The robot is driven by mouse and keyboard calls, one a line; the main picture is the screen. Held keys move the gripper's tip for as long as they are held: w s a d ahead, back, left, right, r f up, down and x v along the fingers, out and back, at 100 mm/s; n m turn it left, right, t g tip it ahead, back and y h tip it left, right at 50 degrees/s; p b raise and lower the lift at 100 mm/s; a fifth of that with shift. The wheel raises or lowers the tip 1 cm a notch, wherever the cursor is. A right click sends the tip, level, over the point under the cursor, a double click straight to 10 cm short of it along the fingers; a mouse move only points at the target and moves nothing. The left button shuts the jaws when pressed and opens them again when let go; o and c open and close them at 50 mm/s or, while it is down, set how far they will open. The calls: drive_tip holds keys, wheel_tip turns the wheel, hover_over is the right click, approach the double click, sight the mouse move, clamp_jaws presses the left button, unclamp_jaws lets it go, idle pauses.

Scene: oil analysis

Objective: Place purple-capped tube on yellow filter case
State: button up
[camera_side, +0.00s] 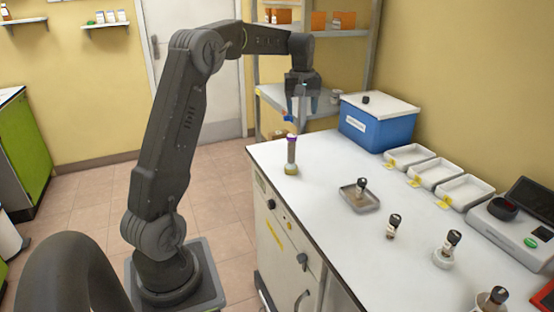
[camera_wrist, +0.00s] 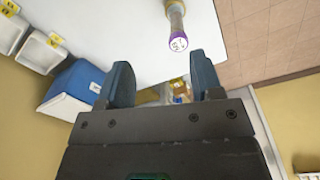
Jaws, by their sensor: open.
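The purple-capped tube (camera_side: 292,150) stands upright near the far left corner of the white bench. Its foot meets a small pale yellow round piece (camera_side: 291,170), which looks like the yellow filter case. In the wrist view the tube's purple cap (camera_wrist: 178,42) shows end-on with a white marked top, beyond the fingertips. My gripper (camera_side: 302,112) is open and empty, fingers pointing down, above the tube and apart from it. In the wrist view the blue fingers of my gripper (camera_wrist: 163,72) are spread, with nothing between them touching either finger.
A blue box with a white lid (camera_side: 378,124) stands at the back of the bench. White trays (camera_side: 436,172) with yellow labels line the wall. A grey dish (camera_side: 350,200) and several dark-capped bottles (camera_side: 393,226) stand nearer. The bench around the tube is clear.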

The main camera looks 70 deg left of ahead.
drive_tip(key=s+d+r+m+t, duration=0.1)
drive_tip(key=s+d+r+m, duration=0.25)
drive_tip(key=d, duration=0.55)
drive_tip(key=s+d+r+m+t, duration=0.1)
drive_tip(key=s+d+r+m, duration=0.2)
drive_tip(key=d, duration=0.7)
drive_tip(key=s+d+f+m+t, duration=0.1)
drive_tip(key=s+d+f+m, duration=0.2)
drive_tip(key=s+d, duration=0.2)
drive_tip(key=s+d+f+m+t, duration=0.2)
drive_tip(key=s+d+f+m, duration=0.2)
drive_tip(key=s, duration=0.7)
drive_tip(key=shift+d, duration=1.05)
